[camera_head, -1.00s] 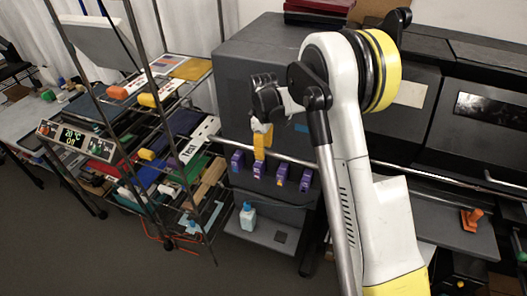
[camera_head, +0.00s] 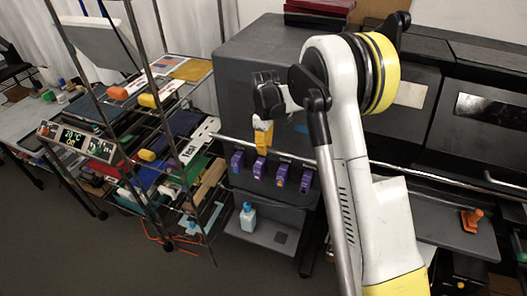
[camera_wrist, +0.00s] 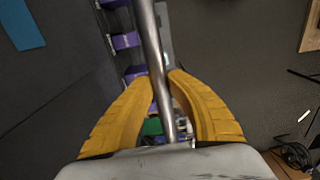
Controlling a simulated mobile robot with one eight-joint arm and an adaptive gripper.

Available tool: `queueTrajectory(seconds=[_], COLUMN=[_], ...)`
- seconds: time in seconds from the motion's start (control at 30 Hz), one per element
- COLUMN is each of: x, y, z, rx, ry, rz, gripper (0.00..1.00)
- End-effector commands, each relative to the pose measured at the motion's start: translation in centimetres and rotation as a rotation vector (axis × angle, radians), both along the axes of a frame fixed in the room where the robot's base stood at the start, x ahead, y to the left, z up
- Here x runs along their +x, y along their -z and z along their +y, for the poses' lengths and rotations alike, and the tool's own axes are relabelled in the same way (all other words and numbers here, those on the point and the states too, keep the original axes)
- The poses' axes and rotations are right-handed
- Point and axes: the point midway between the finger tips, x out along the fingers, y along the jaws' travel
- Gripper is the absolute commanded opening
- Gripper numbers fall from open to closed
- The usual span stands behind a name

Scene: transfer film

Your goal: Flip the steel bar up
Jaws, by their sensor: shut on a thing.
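The steel bar (camera_head: 230,140) is a long thin grey rod. It runs across the front of the large dark machine in the head view, partly hidden behind my white arm, and shows again to the right (camera_head: 430,175). My gripper (camera_head: 262,148) has yellow fingers that point down onto the bar near its left end. In the wrist view the bar (camera_wrist: 152,45) passes between the two yellow fingers (camera_wrist: 161,78), which are closed around it.
Several purple blocks (camera_head: 259,168) hang just below the bar. The dark machine (camera_head: 250,80) stands right behind it. A cluttered shelf rack (camera_head: 150,150) is close on the left. A blue bottle (camera_head: 248,217) stands on a low shelf. Open floor lies in front.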

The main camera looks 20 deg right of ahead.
Motion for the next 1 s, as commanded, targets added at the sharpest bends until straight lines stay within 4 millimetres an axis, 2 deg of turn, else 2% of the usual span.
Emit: queueTrajectory(seconds=[0.23,0.27,0.3,0.33,0.63,0.73,0.87,1.0], x=[0.4,0.4,0.4,0.4,0.3,0.3,0.3,0.3], y=[-0.2,-0.2,-0.2,-0.2,-0.3,-0.9,-3.1,-6.3], z=[-0.3,-0.3,-0.3,-0.3,-0.2,-0.2,-0.2,-0.3], rx=[-0.002,-0.002,-0.002,-0.002,-0.001,-0.001,-0.001,-0.001], ry=[0.001,0.001,0.001,0.001,0.001,0.001,0.001,0.001], rz=[-0.005,-0.005,-0.005,-0.005,-0.003,-0.002,-0.002,-0.003], gripper=[0.00,0.22,0.34,0.42,0.42,0.42,0.42,0.42])
